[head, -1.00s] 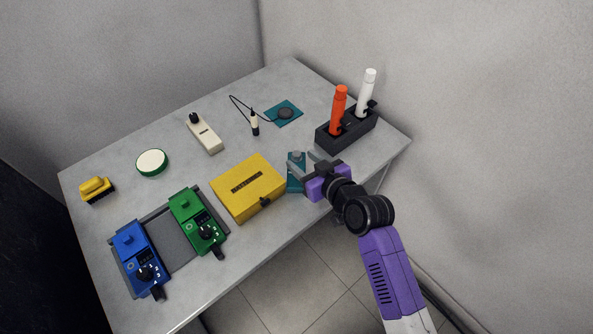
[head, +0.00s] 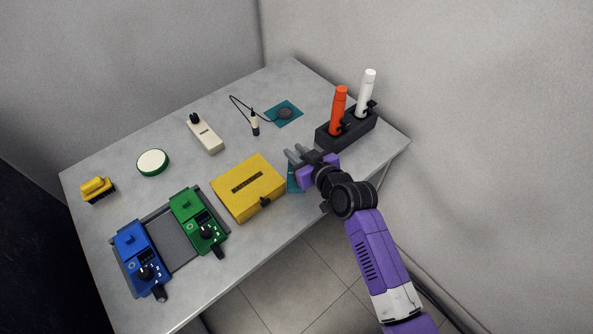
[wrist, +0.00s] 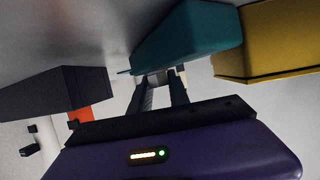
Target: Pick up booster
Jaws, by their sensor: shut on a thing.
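A teal device (head: 292,181) is at the table's front right edge, just right of the yellow box, mostly hidden by my gripper (head: 291,154). It also shows in the wrist view as a teal block (wrist: 190,42). No readable label says which thing is the booster; the teal device is the one at my jaws. My gripper, seen in the wrist view (wrist: 160,82), is shut on a small pale grey part at the teal device. I cannot tell whether the device is clear of the table.
The yellow box (head: 247,190) is close on the left. The black stand (head: 346,132) with orange (head: 338,108) and white (head: 366,92) cylinders is behind on the right. Blue (head: 137,253) and green (head: 196,219) devices sit front left. The table's middle has free room.

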